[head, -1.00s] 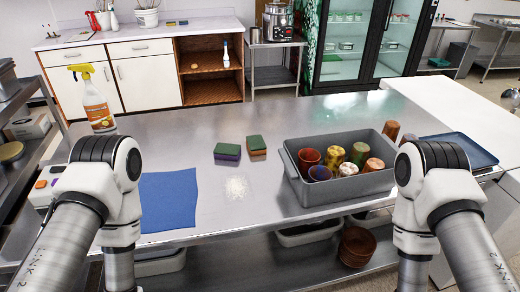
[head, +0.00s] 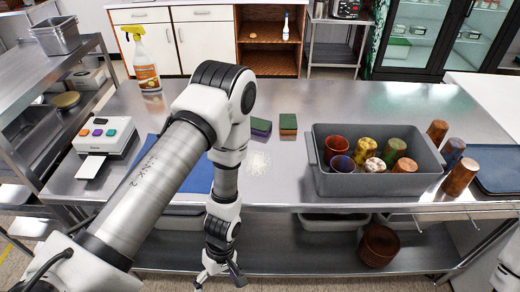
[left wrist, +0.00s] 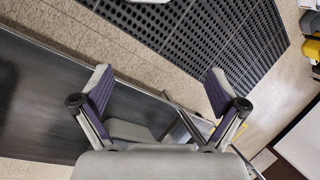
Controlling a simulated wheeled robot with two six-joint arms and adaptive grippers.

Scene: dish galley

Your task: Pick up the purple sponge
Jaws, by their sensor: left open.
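The purple sponge (head: 261,127), with a green top layer, lies on the steel table just behind a patch of white grains. A second sponge (head: 288,123), green on top and brownish below, lies to its right, close but apart. My left gripper (head: 220,280) hangs low in front of the table's front edge, well short of the sponges. In the left wrist view, the left gripper (left wrist: 158,80) is open with nothing between its fingers, and no sponge shows. My right gripper is out of view.
A grey tub (head: 325,185) of several cups stands right of the sponges, with more cups beyond its right end. A blue cloth (head: 199,176) lies partly behind my left arm. A spray bottle (head: 146,65) stands at the back left. The table behind the sponges is clear.

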